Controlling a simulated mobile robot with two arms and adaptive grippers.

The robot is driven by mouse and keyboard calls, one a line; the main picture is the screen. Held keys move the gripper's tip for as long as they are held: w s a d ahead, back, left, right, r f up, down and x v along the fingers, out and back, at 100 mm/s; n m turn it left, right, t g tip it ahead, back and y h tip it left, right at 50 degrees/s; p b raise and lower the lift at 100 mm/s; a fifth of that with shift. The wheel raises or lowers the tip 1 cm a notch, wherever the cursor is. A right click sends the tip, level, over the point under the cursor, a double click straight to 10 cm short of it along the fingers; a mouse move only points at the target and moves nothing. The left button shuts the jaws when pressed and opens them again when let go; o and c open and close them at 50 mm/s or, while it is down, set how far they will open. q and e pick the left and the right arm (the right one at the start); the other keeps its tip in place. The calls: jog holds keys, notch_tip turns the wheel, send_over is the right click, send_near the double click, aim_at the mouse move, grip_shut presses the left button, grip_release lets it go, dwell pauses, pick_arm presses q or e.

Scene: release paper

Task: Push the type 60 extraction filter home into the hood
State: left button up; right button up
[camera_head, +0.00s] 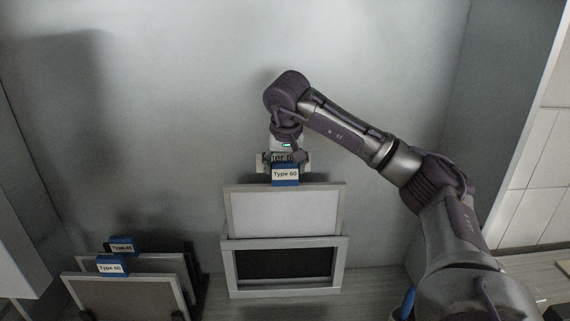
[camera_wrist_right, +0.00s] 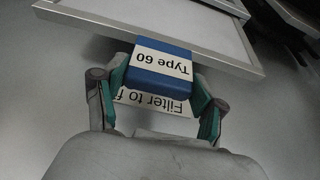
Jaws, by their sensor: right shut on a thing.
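The type 60 extraction filter (camera_head: 283,213) is a pale panel in a grey frame with a blue "Type 60" tab (camera_head: 285,175) on its top edge. My right gripper (camera_head: 286,165) is shut on this tab from above; the wrist view shows its fingers on both sides of the blue tab (camera_wrist_right: 160,68). The filter is upright, its lower edge at the top of the hood (camera_head: 229,268), a grey frame with a dark opening. How deep it sits there I cannot tell. My left gripper is not in view.
Two more framed filters stand in a dark rack at the lower left, the front one (camera_head: 130,297) tagged "Type 60", the rear tag (camera_head: 122,245) hard to read. A label (camera_wrist_right: 152,101) reading "Filter to f..." shows behind the tab. A blue object (camera_head: 408,303) stands at the lower right.

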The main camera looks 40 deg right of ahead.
aim_at(285, 223)
jog(key=shift+f+b, duration=5.1)
jog(key=shift+f, duration=4.05)
jog(key=o, duration=1.7)
jog(key=shift+o, duration=1)
